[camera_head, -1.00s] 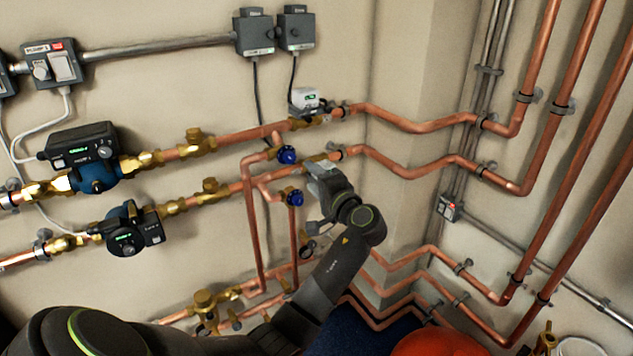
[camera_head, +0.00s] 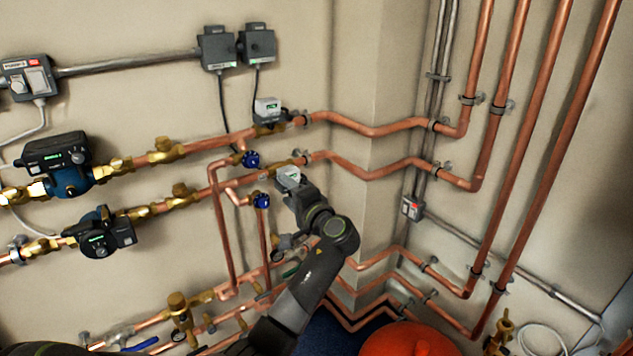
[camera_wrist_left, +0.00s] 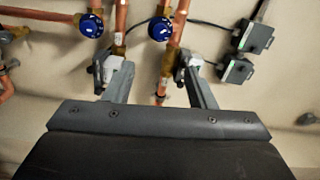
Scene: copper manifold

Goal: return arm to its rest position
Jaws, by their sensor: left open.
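My left arm comes in from the bottom of the head view and reaches up toward the pipes on the wall. Its gripper (camera_head: 287,180) is in front of the pipes, just right of the lower blue valve knob (camera_head: 261,201). Two blue knobs show there beyond the fingers, one at upper left (camera_wrist_left: 91,25) and one near the middle (camera_wrist_left: 160,29). I cannot tell the exact distance from the fingertips to the pipes. My right gripper is not in view.
Copper pipes (camera_head: 393,127) run along the wall and around the corner. Two pumps, an upper (camera_head: 58,165) and a lower (camera_head: 100,233), sit on the left. Lower pipes (camera_head: 390,262) run beside my forearm. A red rounded object (camera_head: 410,340) is at the bottom. Open air lies before the wall.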

